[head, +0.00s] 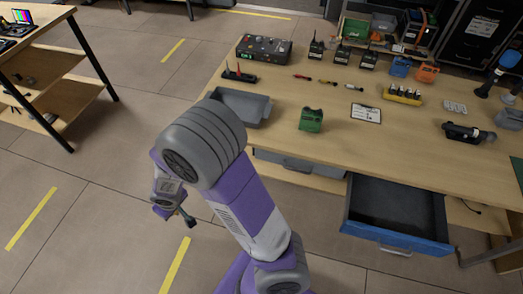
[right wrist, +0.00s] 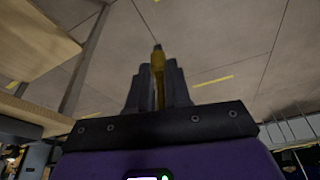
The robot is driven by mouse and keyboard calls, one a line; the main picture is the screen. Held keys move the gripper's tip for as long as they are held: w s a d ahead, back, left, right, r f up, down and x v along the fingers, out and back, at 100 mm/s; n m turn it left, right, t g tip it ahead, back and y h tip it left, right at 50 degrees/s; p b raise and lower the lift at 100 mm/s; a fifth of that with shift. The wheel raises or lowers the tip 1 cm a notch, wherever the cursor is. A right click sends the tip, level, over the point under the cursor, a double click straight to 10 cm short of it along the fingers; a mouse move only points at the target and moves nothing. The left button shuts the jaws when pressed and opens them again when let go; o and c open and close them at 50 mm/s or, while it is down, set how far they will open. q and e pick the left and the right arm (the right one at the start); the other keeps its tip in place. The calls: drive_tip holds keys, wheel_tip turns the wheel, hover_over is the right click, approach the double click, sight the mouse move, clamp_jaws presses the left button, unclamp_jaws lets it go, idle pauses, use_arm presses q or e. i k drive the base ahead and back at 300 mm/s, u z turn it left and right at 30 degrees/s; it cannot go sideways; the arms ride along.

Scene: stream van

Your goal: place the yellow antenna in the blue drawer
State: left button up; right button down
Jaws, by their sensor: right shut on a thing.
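The yellow antenna (right wrist: 159,62) stands upright between the fingers of my right gripper (right wrist: 158,88) in the right wrist view. The fingers are shut on it, and its darker tip sticks out past them. The blue drawer (head: 395,238) is pulled out below the workbench at the lower right of the head view. Its dark inside looks empty. One arm of mine fills the middle of the head view, with its small hand left of the bench, over the floor and apart from the drawer. The antenna is not clear there. My left gripper is not identifiable in either view.
The workbench (head: 292,97) carries a grey tray (head: 240,106), a green object (head: 311,120), several radios and a dark microphone-like object (head: 468,133). A closed grey drawer (head: 300,165) sits left of the open one. A shelved table (head: 45,65) stands far left. Open floor lies between.

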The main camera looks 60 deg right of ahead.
sight(391, 204)
drive_tip(key=u, duration=0.35)
drive_tip(key=k, duration=1.4)
drive_tip(key=z, duration=2.3)
drive_tip(key=i, duration=0.5)
drive_tip(key=z, duration=0.05)
